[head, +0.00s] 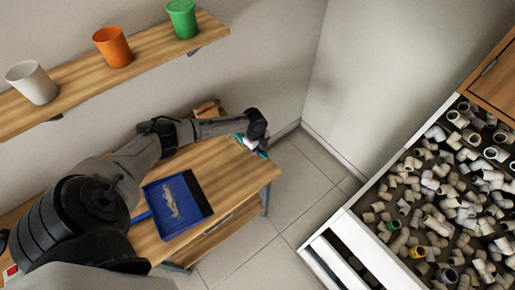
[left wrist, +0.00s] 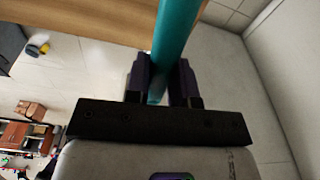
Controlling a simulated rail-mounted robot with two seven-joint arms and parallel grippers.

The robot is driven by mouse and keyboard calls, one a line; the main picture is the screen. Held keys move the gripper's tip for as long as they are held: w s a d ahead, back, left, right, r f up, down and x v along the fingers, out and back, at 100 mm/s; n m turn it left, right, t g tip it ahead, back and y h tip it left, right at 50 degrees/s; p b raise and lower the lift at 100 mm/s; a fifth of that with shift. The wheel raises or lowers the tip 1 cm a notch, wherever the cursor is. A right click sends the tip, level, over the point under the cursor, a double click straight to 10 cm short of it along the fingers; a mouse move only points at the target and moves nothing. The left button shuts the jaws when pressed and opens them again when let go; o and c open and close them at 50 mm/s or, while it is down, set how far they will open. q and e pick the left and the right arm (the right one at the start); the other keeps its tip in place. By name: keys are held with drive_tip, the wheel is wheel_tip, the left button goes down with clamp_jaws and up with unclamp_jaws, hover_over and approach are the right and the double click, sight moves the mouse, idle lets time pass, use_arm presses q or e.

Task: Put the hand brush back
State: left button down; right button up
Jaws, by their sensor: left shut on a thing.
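My left gripper (head: 257,139) is at the far right end of the workbench, near the wall corner. It is shut on the teal handle of the hand brush (head: 248,143); some pale bristles show beside it, and the arm hides part of the brush. In the left wrist view the teal handle of the brush (left wrist: 175,40) runs up between the two dark fingers of the left gripper (left wrist: 160,88). The brush head is out of that view. My right gripper is not in view.
A blue dustpan (head: 151,196) with pale debris lies on the wooden workbench (head: 222,178). A brown wooden item (head: 207,108) stands at the bench's back. A shelf (head: 78,78) above holds white, orange and green cups. A bin of pipe fittings (head: 440,200) stands at right, with floor between.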

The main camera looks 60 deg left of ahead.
use_arm(q)
drive_tip(key=shift+f+b, duration=1.7)
drive_tip(key=shift+f, duration=0.4)
drive_tip(key=shift+f+b, duration=0.65)
drive_tip(key=shift+f, duration=0.25)
drive_tip(key=c, duration=0.9)
unclamp_jaws()
